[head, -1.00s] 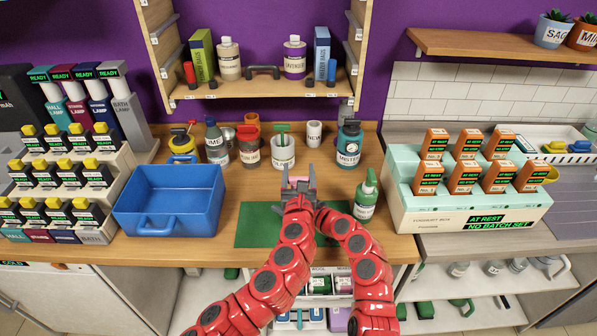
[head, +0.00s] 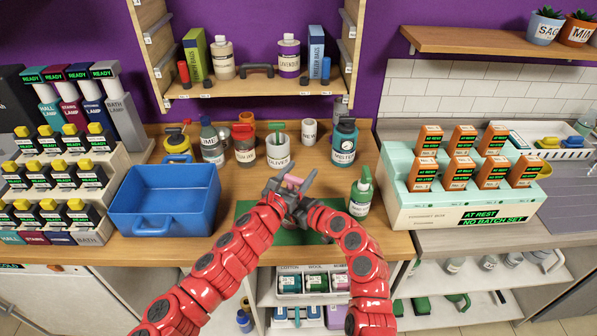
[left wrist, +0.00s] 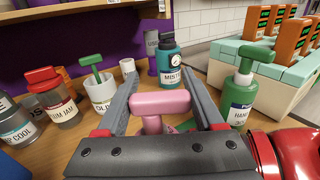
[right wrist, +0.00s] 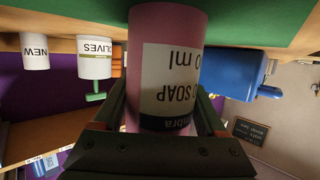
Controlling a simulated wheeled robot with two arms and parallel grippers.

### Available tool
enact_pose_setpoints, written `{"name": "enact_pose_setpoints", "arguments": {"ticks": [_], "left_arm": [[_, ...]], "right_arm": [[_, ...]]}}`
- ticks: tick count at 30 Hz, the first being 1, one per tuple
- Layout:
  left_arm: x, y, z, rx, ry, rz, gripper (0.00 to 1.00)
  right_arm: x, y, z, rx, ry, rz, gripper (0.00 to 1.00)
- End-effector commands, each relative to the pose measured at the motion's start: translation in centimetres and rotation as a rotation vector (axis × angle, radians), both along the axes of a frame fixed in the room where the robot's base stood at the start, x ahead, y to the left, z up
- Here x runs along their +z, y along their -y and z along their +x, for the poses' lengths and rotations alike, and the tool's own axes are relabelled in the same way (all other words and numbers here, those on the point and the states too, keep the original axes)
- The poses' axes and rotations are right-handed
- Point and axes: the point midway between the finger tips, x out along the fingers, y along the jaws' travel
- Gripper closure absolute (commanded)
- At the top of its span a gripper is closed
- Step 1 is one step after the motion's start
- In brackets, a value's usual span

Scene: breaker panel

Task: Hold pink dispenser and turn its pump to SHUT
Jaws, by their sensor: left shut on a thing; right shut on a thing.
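The pink dispenser stands over the green mat (head: 246,208), mostly hidden by my arms in the head view. Its pink pump (head: 293,179) shows between the fingers of my left gripper (head: 289,186). In the left wrist view the T-shaped pump head (left wrist: 160,103) sits between the two grey fingers, which are shut on it. My right gripper (right wrist: 165,105) is shut on the pink dispenser body (right wrist: 165,25), which appears upside down in the right wrist view with a soap label. Any SHUT mark on the pump is not visible.
A green pump bottle (head: 361,193) stands close on the right. A blue tray (head: 165,200) is on the left. An olives jar (head: 278,152), a jam jar (head: 245,148) and a teal jar (head: 344,143) stand behind. A mint-coloured rack (head: 400,170) is at right.

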Motion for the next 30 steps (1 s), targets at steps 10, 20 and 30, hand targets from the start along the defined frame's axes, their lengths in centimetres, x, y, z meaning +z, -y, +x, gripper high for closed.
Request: {"name": "enact_pose_setpoints", "arguments": {"ticks": [10, 20, 30], "left_arm": [[0.09, -0.1, -0.02, -0.013, 0.005, -0.006, 0.87], [0.17, -0.07, -0.03, -0.013, 0.006, -0.006, 0.0], [0.2, -0.26, -0.31, -0.014, 0.006, -0.005, 0.0]], "right_arm": [[0.15, -0.04, 0.04, -0.001, 0.001, 0.004, 0.93], [0.12, 0.01, 0.05, -0.002, 0.001, 0.003, 0.93], [0.09, 0.02, 0.04, -0.001, 0.001, 0.002, 0.93]]}}
